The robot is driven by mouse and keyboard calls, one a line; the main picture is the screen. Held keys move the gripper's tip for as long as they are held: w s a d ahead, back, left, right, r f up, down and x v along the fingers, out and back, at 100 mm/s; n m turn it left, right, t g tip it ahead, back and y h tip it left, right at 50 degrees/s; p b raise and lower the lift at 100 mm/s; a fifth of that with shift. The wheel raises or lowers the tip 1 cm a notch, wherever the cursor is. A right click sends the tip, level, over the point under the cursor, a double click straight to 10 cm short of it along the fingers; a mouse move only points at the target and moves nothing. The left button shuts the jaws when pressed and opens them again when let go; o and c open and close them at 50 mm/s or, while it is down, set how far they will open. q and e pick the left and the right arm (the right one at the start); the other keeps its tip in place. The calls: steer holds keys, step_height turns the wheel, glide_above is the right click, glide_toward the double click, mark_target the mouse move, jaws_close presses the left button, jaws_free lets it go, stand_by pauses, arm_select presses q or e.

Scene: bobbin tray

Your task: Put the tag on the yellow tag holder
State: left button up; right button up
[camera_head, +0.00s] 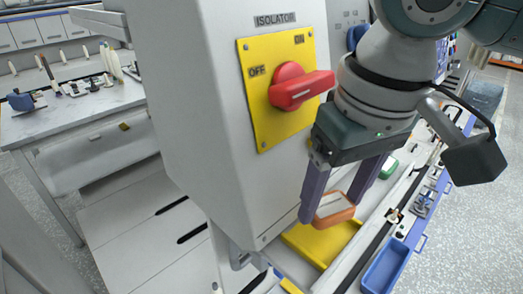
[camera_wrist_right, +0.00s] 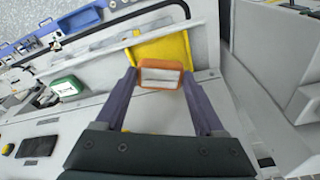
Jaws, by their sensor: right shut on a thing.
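My right gripper (camera_head: 333,210) is shut on an orange-framed tag (camera_head: 342,214) with a pale face. The tag sits between the two purple fingertips. The right wrist view also shows the tag (camera_wrist_right: 160,66) held between the fingertips. The yellow tag holder (camera_head: 325,244) is below the held tag in the head view, beside the foot of the grey isolator cabinet. In the right wrist view the yellow holder (camera_wrist_right: 172,47) is just beyond the tag, which hides part of it. Whether they touch is unclear. My left gripper is not in view.
The grey isolator cabinet (camera_head: 200,110) stands close left of my gripper, with a red rotary switch (camera_head: 300,88) on a yellow plate. A green-framed piece (camera_wrist_right: 67,86) lies on the bench. A blue tray (camera_head: 386,268) is at the lower right.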

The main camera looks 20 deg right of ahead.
mark_target(333, 208)
steer(key=shift+f, duration=1.35)
steer(key=shift+f, duration=0.15)
steer(key=shift+f, duration=0.45)
steer(key=o, duration=1.2)
steer(key=shift+o, duration=0.5)
steer(key=shift+r, duration=0.25)
step_height(333, 208, up, 12)
steer(key=s+p, duration=0.1)
steer(key=s, duration=0.1)
steer(key=s+a+f+n+t+y, duration=0.2)
steer(key=s+a+f+n+y, duration=0.15)
steer(key=a+f, duration=0.4)
steer(key=s+d+f+m+h, duration=0.1)
steer(key=s+d+f+h, duration=0.2)
steer(key=s+d+f, duration=0.2)
steer(key=s+d, duration=0.2)
steer(key=s, duration=0.1)
steer(key=shift+s+d, duration=0.25)
steer(key=shift+s, duration=0.1)
